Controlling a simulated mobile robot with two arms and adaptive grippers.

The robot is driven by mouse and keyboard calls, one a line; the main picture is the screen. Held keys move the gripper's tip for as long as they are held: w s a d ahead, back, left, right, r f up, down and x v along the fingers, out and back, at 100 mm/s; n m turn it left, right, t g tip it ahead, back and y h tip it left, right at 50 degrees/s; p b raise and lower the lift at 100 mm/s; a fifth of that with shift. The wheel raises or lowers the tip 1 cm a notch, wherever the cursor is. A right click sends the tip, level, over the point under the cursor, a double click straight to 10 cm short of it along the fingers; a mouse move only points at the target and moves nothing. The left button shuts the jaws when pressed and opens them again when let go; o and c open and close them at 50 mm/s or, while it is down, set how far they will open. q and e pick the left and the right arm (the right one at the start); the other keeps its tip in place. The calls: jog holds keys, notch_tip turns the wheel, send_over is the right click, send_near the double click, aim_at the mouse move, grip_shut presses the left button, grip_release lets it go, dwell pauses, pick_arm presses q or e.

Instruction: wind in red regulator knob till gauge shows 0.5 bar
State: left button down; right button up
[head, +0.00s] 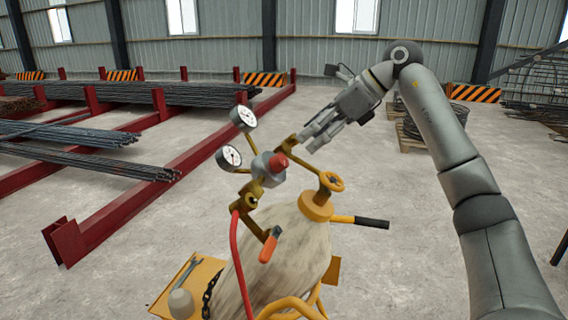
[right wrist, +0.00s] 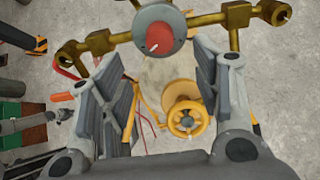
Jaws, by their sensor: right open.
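The red regulator knob (head: 278,162) sits on a grey round regulator body (head: 263,168) on brass fittings above the cylinder. Two white dial gauges (head: 243,117) (head: 229,157) stand to its upper left; their needles are too small to read. My right gripper (head: 309,138) is open and empty, up and to the right of the knob, apart from it. In the right wrist view the red knob (right wrist: 160,38) shows beyond the open fingers (right wrist: 152,62), near the top, roughly centred between them.
A brass fitting and yellow handwheel (head: 331,182) stand close below my right gripper. The pale cylinder (head: 287,245) with a red hose (head: 236,255) is on a yellow trolley. Red racks with rebar (head: 90,170) lie at left.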

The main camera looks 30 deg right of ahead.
aim_at(283, 158)
jog(key=p+x, duration=0.1)
jog(key=x, duration=0.8)
jog(key=shift+w+a+f+p, duration=0.2)
jog(key=shift+w+f+p, duration=0.05)
jog(key=shift+p, duration=0.1)
jog(key=c, duration=1.1)
jog(key=shift+o, duration=0.2)
